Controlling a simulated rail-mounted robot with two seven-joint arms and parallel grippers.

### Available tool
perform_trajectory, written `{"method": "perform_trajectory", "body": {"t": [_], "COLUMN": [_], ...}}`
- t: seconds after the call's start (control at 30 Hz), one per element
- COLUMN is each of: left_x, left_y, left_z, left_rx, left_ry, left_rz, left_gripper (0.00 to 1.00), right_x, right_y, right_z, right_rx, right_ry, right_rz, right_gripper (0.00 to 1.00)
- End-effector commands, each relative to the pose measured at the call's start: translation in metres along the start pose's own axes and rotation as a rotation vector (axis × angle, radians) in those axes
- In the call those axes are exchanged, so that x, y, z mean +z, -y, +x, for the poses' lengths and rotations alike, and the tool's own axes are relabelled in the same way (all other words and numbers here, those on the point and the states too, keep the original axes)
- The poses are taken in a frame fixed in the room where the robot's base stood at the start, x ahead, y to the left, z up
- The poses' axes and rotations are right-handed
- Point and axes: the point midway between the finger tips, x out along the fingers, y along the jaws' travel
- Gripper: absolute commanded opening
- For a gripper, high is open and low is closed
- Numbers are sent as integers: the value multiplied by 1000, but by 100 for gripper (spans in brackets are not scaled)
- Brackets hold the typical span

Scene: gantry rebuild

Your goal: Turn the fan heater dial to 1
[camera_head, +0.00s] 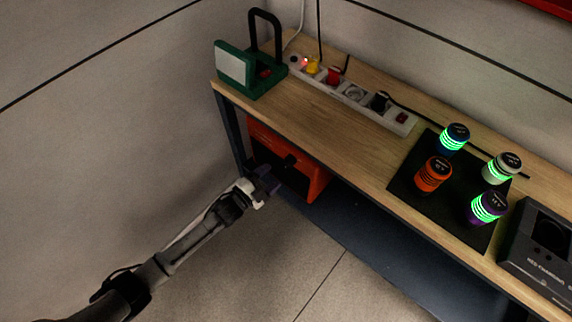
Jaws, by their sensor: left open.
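An orange box-shaped unit with a dark front, which looks like the fan heater (318,182), stands on the dark lower shelf under the workbench. A dark knob-like part shows on its front, but its markings are too small to read. My left gripper (272,178) is open and reaches in from the lower left. It is in front of the heater's left part and overlaps it in the picture. I cannot tell whether it touches the dial. My right gripper is not in view.
The wooden workbench (310,120) overhangs the heater, with a dark leg (230,130) at left. On top are a green device (258,85), a power strip (350,92), several glowing cylinders on a black mat (408,190) and a dark charger (535,245). The floor in front is clear.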

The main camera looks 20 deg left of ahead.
Motion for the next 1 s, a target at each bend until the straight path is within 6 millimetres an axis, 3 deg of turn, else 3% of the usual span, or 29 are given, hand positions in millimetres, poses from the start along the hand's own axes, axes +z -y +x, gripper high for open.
{"method": "perform_trajectory", "body": {"t": [0.2,0.4,0.93,1.0], "left_x": [2,1,0,0], "left_y": [-1,-1,0,0], "left_z": [39,62,75,75], "left_rx": [-1,0,1,1], "left_ry": [0,0,1,1], "left_rz": [0,0,-1,-1], "left_gripper": [64,64,64,60], "right_x": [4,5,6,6], "right_y": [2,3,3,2], "right_z": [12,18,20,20], "right_rx": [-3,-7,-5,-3], "right_ry": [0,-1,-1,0], "right_rz": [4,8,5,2], "right_gripper": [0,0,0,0]}}
